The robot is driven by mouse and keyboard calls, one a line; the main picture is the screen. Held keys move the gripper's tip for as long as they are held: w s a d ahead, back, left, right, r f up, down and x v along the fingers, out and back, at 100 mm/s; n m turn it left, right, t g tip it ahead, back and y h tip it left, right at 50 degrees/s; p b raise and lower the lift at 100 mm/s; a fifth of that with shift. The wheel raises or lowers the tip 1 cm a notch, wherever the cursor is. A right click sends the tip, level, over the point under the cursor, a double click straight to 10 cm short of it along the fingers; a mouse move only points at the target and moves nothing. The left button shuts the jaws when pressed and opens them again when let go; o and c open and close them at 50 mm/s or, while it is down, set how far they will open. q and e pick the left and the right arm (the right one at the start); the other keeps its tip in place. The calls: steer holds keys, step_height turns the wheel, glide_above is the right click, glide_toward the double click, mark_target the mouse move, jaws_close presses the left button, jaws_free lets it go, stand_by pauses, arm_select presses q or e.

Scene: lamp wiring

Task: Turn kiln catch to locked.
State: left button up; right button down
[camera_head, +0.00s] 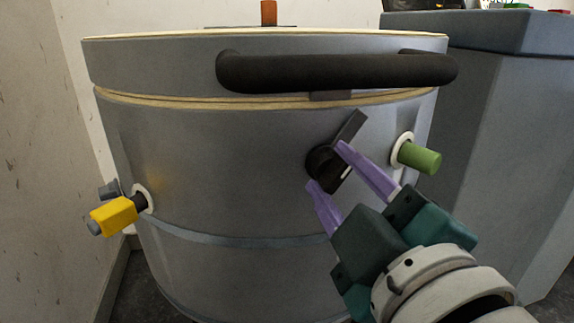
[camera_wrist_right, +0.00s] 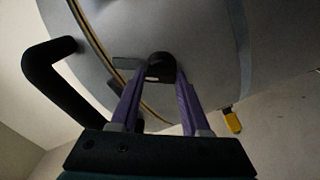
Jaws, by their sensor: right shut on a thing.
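The kiln (camera_head: 230,180) is a large grey drum with a lid. Its catch (camera_head: 352,128) is a dark lever on a round hub on the front wall, just below the lid seam. The lever tilts up and to the right in the head view. My right gripper (camera_head: 326,167) reaches in from the lower right, its purple fingers shut on the catch at the hub, one on either side. The right wrist view shows the catch (camera_wrist_right: 161,66) between the fingertips (camera_wrist_right: 160,80). The fingers partly hide the hub in the head view. My left gripper is out of view.
A thick dark handle bar (camera_head: 330,72) spans the lid front above the catch. A green plug (camera_head: 419,158) sticks out right of the catch, close to my right gripper. A yellow-bodied fitting (camera_head: 113,215) sticks out at the left. A grey cabinet (camera_head: 500,140) stands at the right.

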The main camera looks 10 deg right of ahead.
steer(key=n, duration=0.3)
steer(key=shift+n, duration=0.4)
steer(key=shift+f+n, duration=0.1)
steer(key=shift+n, duration=1.4)
steer(key=shift+c, duration=1.9)
jaws_free()
